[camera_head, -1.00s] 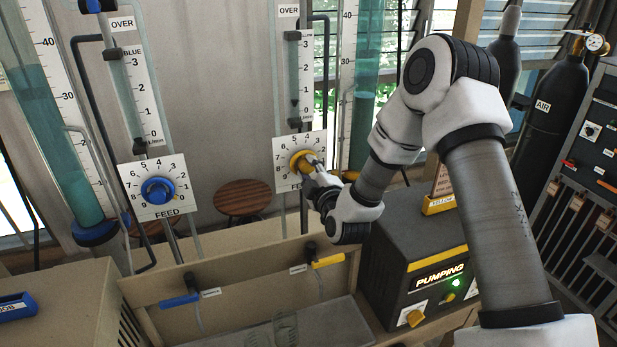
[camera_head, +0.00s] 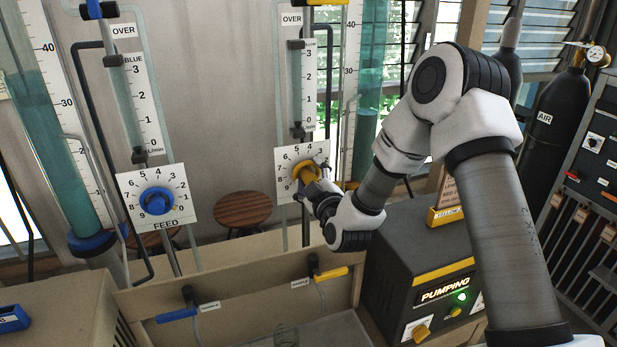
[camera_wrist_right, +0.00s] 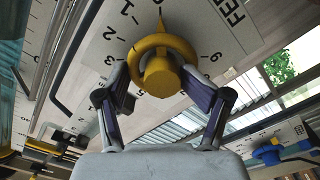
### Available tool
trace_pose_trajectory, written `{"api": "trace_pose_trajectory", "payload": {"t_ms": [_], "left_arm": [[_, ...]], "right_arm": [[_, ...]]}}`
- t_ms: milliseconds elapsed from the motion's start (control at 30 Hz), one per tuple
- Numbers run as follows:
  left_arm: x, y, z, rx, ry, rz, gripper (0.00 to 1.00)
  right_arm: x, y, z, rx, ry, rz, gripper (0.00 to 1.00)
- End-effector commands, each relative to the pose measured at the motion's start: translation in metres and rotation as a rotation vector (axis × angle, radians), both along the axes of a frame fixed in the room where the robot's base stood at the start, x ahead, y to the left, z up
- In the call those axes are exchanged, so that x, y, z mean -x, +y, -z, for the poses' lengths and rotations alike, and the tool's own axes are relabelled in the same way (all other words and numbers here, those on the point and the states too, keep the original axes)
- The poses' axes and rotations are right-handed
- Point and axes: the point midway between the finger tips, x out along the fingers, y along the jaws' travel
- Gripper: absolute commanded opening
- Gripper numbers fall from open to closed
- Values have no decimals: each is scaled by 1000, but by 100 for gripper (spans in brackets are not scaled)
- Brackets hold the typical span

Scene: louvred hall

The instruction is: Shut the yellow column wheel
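The yellow column wheel (camera_head: 305,172) sits on a white numbered dial plate (camera_head: 286,158) on the right flow column. In the right wrist view the wheel (camera_wrist_right: 162,66) is a yellow ring with a hub, and its thin pointer (camera_wrist_right: 160,22) points up in the picture. The pointer's exact reading is unclear. My right gripper (camera_head: 316,188) reaches it from the right. In the wrist view its two fingers (camera_wrist_right: 161,78) lie on opposite sides of the ring and look closed against it. My left gripper is out of view.
A similar blue wheel (camera_head: 156,201) on its own FEED dial stands to the left. Below are a beige trough (camera_head: 240,268) with blue and yellow sample handles, and a dark pump box (camera_head: 425,260) with a lit green lamp. A wooden stool (camera_head: 242,208) stands behind.

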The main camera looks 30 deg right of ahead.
Motion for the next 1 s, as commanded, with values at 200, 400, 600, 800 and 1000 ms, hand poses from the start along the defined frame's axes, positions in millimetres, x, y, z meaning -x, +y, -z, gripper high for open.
{"api": "trace_pose_trajectory", "payload": {"t_ms": [200,400,600,800,1000], "left_arm": [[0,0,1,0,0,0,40],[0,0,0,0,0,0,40],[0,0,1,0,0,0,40],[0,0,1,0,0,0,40],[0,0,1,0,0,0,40]], "right_arm": [[2,1,4,-2,9,-1,63],[26,6,5,-4,14,-1,63],[54,13,4,-4,11,0,63],[70,17,4,-3,9,0,63],[69,17,3,-2,8,0,63]]}}
